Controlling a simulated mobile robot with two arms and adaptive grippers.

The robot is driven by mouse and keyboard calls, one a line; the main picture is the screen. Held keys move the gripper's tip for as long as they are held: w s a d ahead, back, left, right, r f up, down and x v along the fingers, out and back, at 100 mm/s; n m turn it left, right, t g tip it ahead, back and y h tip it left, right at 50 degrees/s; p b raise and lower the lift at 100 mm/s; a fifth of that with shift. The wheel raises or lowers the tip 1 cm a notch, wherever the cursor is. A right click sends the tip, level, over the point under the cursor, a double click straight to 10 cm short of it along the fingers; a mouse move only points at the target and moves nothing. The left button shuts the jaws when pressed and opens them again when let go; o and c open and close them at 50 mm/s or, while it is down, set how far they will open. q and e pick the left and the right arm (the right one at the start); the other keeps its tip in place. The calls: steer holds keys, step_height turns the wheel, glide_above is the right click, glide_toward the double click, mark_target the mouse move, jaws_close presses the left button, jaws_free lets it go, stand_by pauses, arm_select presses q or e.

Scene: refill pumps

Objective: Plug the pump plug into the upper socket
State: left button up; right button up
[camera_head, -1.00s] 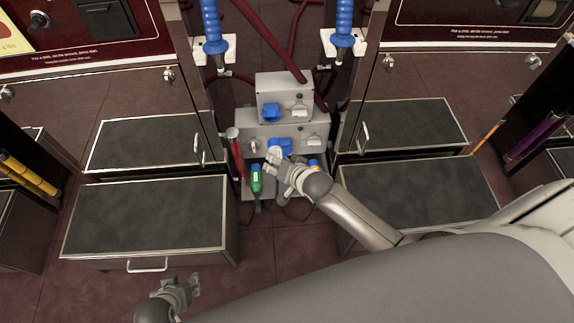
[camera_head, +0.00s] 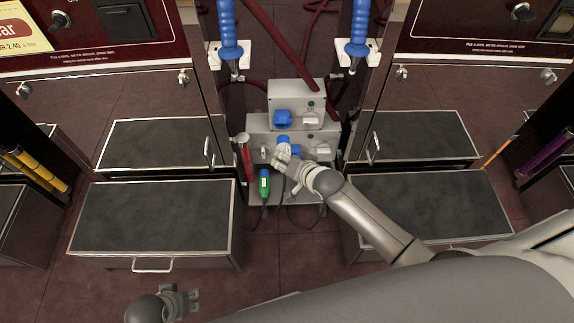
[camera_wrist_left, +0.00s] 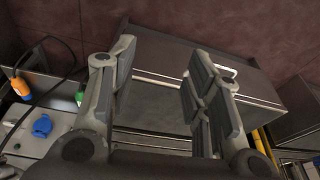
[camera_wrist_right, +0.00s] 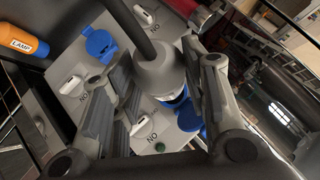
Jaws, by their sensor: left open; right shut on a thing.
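The grey upper box (camera_head: 298,98) carries the upper socket (camera_head: 283,117) with a blue cover, a white switch and a green button. My right gripper (camera_head: 286,158) is in front of the wider lower box below it. In the right wrist view my right gripper (camera_wrist_right: 165,85) is shut on the grey pump plug (camera_wrist_right: 158,66), whose dark cable runs up from it. The plug's blue end overlaps the blue upper socket (camera_wrist_right: 190,117) in that view; I cannot tell whether they touch. My left gripper (camera_head: 188,301) is open and empty, low at the front left.
The lower box has another blue socket (camera_wrist_right: 100,45). An orange LAMP plug (camera_wrist_right: 25,45) and a green plug (camera_head: 264,185) are near it. Red hoses and blue pump nozzles (camera_head: 229,35) hang above. Step-like boxes (camera_head: 155,215) flank both sides.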

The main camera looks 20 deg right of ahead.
mark_target(288, 148)
steer(key=shift+w+d+b, duration=0.25)
steer(key=shift+w+b, duration=0.35)
steer(key=shift+w, duration=0.25)
steer(key=shift+w+d+b, duration=0.15)
steer(key=shift+w+b, duration=0.2)
steer(key=shift+w, duration=0.15)
steer(key=shift+w+d+b, duration=0.15)
steer(key=shift+w+b, duration=0.2)
steer(key=shift+w, duration=0.15)
arm_select(q)
steer(key=w+v, duration=0.2)
steer(key=v, duration=0.7)
steer(key=shift+s+r+t, duration=0.3)
steer(key=shift+r, duration=0.15)
arm_select(e)
steer(key=shift+w+d, duration=0.2)
steer(key=shift+w, duration=0.55)
arm_select(q)
steer(key=shift+f, duration=0.1)
arm_select(e)
steer(key=shift+r, duration=0.1)
steer(key=shift+p, duration=0.35)
arm_select(q)
steer(key=shift+x, duration=1.3)
